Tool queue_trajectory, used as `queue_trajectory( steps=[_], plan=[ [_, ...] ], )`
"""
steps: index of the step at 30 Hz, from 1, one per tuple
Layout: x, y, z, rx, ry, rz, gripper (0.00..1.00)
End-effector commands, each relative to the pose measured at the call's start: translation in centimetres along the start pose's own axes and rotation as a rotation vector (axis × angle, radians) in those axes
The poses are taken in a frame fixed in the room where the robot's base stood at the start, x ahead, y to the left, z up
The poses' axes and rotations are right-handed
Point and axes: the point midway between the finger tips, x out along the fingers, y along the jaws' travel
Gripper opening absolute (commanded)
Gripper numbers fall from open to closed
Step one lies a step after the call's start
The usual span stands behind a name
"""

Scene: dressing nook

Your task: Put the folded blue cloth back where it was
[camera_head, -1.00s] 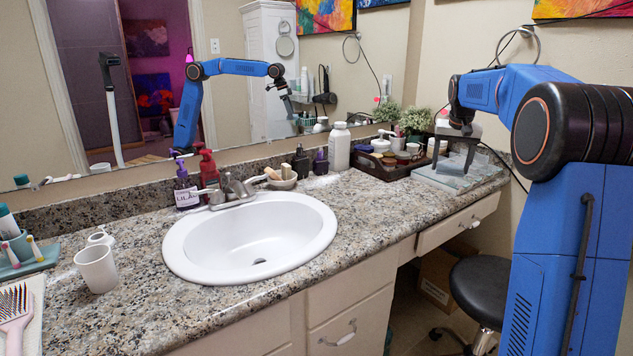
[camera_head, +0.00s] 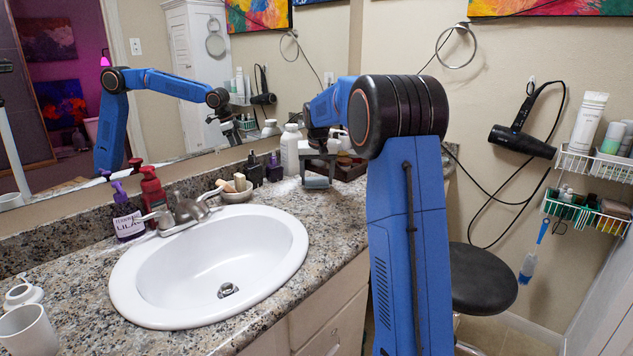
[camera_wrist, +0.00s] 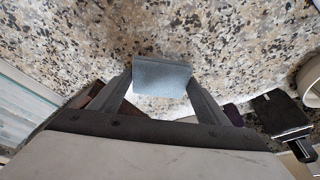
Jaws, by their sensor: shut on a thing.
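The folded blue cloth (camera_wrist: 162,77) is a small grey-blue block between my gripper's fingertips (camera_wrist: 160,85) in the wrist view. My gripper is shut on it. In the head view my gripper (camera_head: 319,168) hangs over the back right of the granite counter, and the cloth (camera_head: 316,183) shows at its lower end. The speckled counter (camera_wrist: 160,30) is below the cloth. I cannot tell how large the gap between them is. My arm hides the right end of the counter in the head view.
A white bottle (camera_head: 290,150), dark bottles (camera_head: 273,168) and a soap bowl (camera_head: 234,189) stand left of the gripper. A dark tray (camera_head: 349,169) is behind it. The sink (camera_head: 210,265) is at front left. A black stool (camera_head: 480,278) stands right. Bare counter (camera_head: 325,218) lies in front.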

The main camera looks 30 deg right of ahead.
Motion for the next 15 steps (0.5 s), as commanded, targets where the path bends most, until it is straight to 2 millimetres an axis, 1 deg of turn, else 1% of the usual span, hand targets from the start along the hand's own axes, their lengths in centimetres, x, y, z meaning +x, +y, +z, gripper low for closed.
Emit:
queue_trajectory(
  steps=[1,3,14,15],
  plan=[
    [0.64,0.01,0.23,0.0,-0.002,0.0,0.48],
    [1.1,0.01,0.39,0.0,-0.001,0.0,0.48],
    [1.37,0.0,0.45,0.0,0.0,0.0,0.48],
    [1.35,-0.01,0.43,0.0,0.001,0.0,0.77]
  ],
)
